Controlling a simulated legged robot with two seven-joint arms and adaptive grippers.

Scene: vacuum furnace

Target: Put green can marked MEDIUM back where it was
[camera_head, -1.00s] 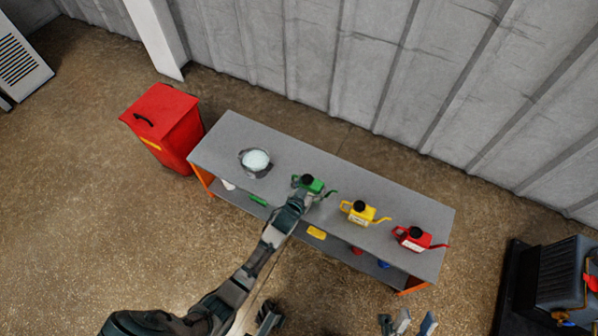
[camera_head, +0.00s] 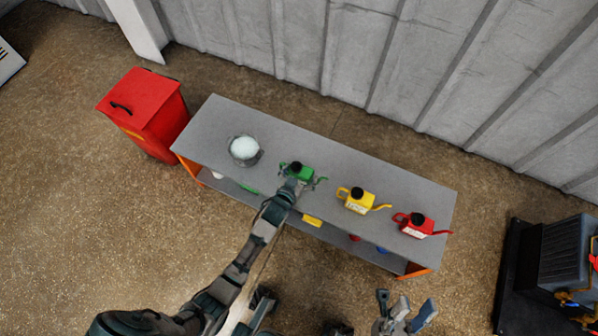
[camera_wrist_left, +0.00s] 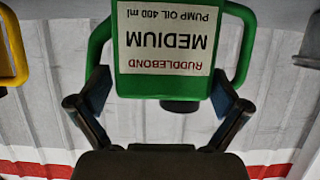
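The green can (camera_head: 304,175) is on or just above the grey tabletop (camera_head: 330,152), between the bowl and the yellow can. Its label reads MEDIUM, upside down in the left wrist view (camera_wrist_left: 165,42). My left gripper (camera_head: 296,183) reaches it from the front. Whether the can's base touches the table is hidden. My right gripper (camera_head: 405,308) is low in the head view, empty, with its fingers apart.
A bowl (camera_head: 244,150) with pale contents stands left of the green can. A yellow can (camera_head: 360,202) and a red can (camera_head: 417,226) stand to its right. A red bin (camera_head: 143,108) stands beyond the table's left end. Small items, including a yellow one (camera_head: 312,221), lie on the lower shelf.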

